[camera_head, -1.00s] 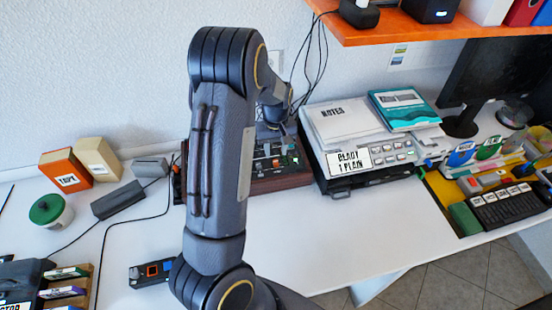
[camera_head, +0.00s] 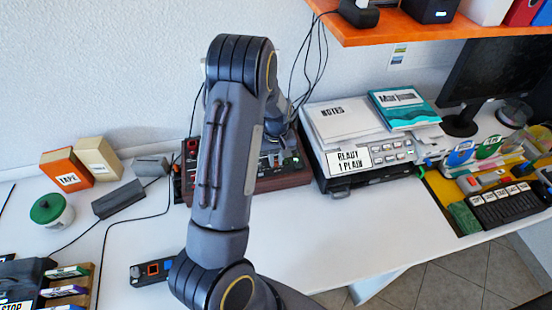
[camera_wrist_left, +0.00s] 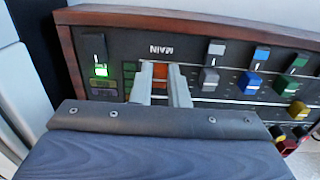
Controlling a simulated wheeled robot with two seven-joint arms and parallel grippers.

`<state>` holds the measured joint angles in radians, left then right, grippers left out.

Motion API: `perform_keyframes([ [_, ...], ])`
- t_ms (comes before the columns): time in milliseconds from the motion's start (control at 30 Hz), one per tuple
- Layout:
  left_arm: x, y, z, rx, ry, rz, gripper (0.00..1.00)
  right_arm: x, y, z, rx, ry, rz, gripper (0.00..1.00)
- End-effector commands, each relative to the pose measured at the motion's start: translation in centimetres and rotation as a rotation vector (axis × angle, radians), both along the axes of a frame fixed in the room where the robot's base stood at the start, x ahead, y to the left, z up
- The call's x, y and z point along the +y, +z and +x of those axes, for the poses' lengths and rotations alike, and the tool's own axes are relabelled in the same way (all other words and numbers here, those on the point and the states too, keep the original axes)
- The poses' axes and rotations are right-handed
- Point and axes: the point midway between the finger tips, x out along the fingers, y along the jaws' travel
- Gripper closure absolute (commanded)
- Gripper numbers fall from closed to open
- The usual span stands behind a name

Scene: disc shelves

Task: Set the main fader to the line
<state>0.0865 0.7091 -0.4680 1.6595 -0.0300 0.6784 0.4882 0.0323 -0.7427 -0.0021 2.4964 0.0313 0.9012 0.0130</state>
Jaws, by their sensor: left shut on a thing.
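The mixer console (camera_head: 293,178) is a dark panel in a wooden frame at the back of the desk, partly hidden behind my left arm. In the left wrist view its panel (camera_wrist_left: 215,102) appears upside down, with the label MAIN (camera_wrist_left: 161,50). The main fader's orange-red cap (camera_wrist_left: 160,73) shows between the fingers of my left gripper (camera_wrist_left: 161,88), which is shut on it. The fingers hide the cap's sides, and the gripper body hides the lower slot. A pale line runs across the panel to the right; the cap's exact position against it is unclear. My right gripper is out of view.
Grey (camera_wrist_left: 211,78), blue (camera_wrist_left: 250,82) and green (camera_wrist_left: 285,84) fader caps stand right of the fingers. A lit green button (camera_wrist_left: 101,71) is on the left. A printer (camera_head: 372,160) stands close right of the console.

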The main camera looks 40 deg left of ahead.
Motion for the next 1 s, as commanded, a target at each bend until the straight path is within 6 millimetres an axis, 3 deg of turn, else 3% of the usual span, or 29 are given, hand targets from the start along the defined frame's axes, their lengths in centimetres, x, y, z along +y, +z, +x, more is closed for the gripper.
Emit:
perform_keyframes([
  [233, 0.2, 0.0, 0.2, -0.001, 0.001, 0.001, 1.00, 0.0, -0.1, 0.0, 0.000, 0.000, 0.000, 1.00],
  [500, 3.0, -0.1, 2.4, -0.003, 0.002, 0.002, 1.00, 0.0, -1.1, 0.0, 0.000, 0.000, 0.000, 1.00],
  [800, 3.2, 0.1, 2.6, -0.002, 0.000, 0.001, 1.00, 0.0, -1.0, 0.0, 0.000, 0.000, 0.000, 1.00],
  [833, 3.2, 0.1, 2.6, -0.002, 0.000, 0.001, 0.83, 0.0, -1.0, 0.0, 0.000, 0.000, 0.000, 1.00],
  [1000, 3.1, 0.0, 2.5, -0.001, 0.000, 0.000, 0.64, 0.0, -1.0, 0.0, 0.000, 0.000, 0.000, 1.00],
])
